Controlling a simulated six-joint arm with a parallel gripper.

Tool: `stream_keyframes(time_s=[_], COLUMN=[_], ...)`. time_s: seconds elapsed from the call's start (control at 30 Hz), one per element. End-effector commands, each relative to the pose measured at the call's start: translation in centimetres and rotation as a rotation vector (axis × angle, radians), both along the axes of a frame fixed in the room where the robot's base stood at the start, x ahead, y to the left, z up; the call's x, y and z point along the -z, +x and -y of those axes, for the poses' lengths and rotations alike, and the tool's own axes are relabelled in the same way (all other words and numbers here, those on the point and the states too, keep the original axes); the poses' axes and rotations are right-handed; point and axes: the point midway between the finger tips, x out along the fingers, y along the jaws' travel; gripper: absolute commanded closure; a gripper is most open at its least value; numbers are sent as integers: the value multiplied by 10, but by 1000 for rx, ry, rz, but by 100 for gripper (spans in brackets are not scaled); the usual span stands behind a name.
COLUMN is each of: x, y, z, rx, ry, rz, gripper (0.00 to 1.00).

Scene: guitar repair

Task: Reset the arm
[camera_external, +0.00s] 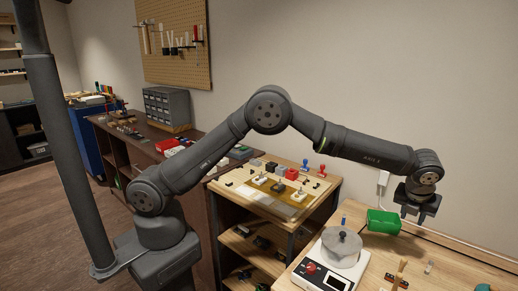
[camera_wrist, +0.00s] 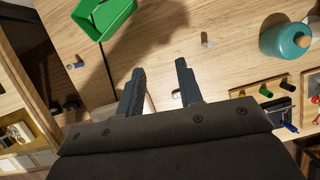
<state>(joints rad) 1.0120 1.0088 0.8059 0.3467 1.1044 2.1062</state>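My gripper (camera_external: 419,211) hangs at the end of my raised, outstretched arm at the right of the external view, pointing down above the wooden bench. In the wrist view my gripper (camera_wrist: 160,72) shows two dark fingers spread apart, with nothing visibly held between their tips. Bench top shows through the gap. A green bin (camera_external: 383,221) is just left of and below the gripper in the external view. It also shows at the top left of the wrist view (camera_wrist: 104,16).
A white device with a round grey plate (camera_external: 343,249) stands on the right bench (camera_external: 450,256). A board with small parts (camera_external: 245,191) lies on the middle bench. The wrist view shows a teal roll or bottle (camera_wrist: 284,40) and small coloured tools (camera_wrist: 266,91).

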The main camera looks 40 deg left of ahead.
Motion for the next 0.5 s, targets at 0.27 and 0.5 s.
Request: stream_keyframes(time_s=[0.27, 0.5], x=[-8, -13], y=[39, 68], z=[-42, -80], rx=[-134, -249], ry=[-1, 1], rz=[2, 0], gripper=[67, 67])
